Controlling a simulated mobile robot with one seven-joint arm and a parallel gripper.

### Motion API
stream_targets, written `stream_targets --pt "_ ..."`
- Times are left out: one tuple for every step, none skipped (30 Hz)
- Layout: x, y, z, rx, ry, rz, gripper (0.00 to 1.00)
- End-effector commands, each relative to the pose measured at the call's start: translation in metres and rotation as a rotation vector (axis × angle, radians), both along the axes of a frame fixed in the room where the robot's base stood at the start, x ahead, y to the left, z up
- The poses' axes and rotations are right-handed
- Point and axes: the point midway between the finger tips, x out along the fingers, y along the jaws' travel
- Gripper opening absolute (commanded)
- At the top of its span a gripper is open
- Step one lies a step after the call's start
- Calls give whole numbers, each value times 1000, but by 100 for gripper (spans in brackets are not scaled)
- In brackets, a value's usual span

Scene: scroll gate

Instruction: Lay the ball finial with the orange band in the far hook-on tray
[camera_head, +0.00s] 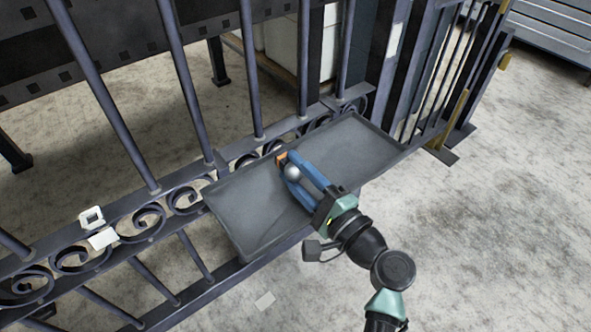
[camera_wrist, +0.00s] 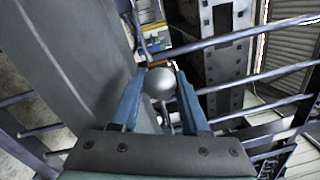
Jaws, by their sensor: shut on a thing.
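The ball finial (camera_head: 292,173), a grey ball with an orange band, is between the blue fingers of my gripper (camera_head: 291,170). My gripper is shut on it. In the wrist view the ball (camera_wrist: 158,83) sits between the fingertips, with the orange part just beyond it. One grey hook-on tray (camera_head: 238,222) is in the head view, against the gate's scrollwork. In that view the finial and fingers are in front of the tray's middle, near its gate-side edge. I cannot tell how far above the tray floor they are. The grey tray (camera_wrist: 75,60) also fills the left of the wrist view.
The gate's dark upright bars (camera_head: 183,85) and scroll band (camera_head: 150,216) run along the tray's far side. White brackets (camera_head: 102,238) sit on the scroll band at left. The tray floor looks empty. Concrete floor (camera_head: 480,240) is clear at right.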

Motion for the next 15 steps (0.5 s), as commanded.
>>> stream_targets --pt "-2 1 -43 -9 75 -11 0" --pt "-2 1 -43 -9 75 -11 0" --pt "-1 1 -43 -9 75 -11 0" --pt "-1 1 -43 -10 74 -11 0" --pt "-1 1 -43 -10 74 -11 0" --pt "-1 1 -43 -10 74 -11 0" --pt "-1 1 -43 -10 74 -11 0" --pt "-1 1 -43 -10 74 -11 0" --pt "-1 1 -43 -10 74 -11 0" --pt "-1 1 -43 -10 74 -11 0" --pt "-1 1 -43 -10 74 -11 47" --pt "-2 1 -43 -10 74 -11 54" --pt "-2 1 -43 -10 74 -11 59" --pt "-2 1 -43 -9 75 -11 65" --pt "-2 2 -45 -10 77 -11 72"
